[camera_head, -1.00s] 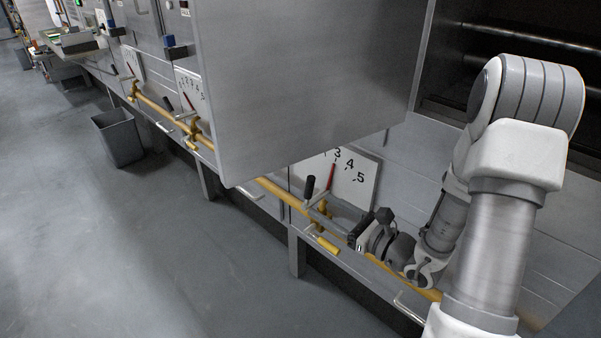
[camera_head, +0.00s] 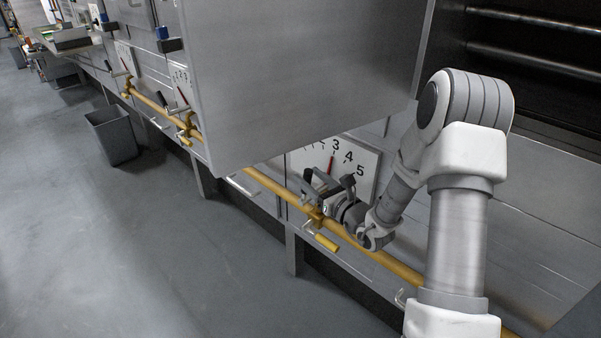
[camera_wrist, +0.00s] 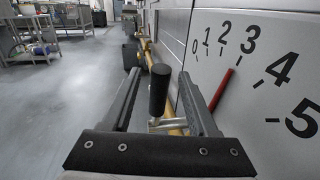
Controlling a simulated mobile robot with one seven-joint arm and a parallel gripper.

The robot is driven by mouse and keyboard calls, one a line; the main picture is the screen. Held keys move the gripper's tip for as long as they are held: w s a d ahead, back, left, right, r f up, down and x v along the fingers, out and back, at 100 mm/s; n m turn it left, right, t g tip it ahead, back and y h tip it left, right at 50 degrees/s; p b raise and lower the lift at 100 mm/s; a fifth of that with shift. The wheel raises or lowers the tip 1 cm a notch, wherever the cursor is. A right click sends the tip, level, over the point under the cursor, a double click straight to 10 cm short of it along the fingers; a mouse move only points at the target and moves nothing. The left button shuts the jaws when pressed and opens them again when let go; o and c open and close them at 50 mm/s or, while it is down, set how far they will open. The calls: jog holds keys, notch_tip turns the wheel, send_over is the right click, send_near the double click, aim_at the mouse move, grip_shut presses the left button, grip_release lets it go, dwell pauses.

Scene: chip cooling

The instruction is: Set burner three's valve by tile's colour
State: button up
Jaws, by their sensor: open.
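The near valve's white dial plate (camera_head: 366,178) is on the steel front, low beside the hanging panel. It also shows in the wrist view (camera_wrist: 262,108), with numbers from 0 to 5. The red pointer (camera_head: 331,164) points at about 3, as in the wrist view (camera_wrist: 221,90). The valve's black handle (camera_wrist: 159,90) stands upright on a metal lever (camera_wrist: 166,122). My gripper (camera_head: 312,190) is open, with one finger on each side of the handle in the wrist view (camera_wrist: 160,76). Contact cannot be told. In the head view my gripper hides the handle. I cannot make out a coloured tile.
A large steel panel (camera_head: 310,80) hangs above my gripper. Farther dials (camera_head: 180,86) lie to the left. A grey bin (camera_head: 112,137) stands on the open floor.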

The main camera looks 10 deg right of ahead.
jog(key=shift+b+x, duration=0.3)
jog(key=shift+x, duration=1.95)
grip_shut()
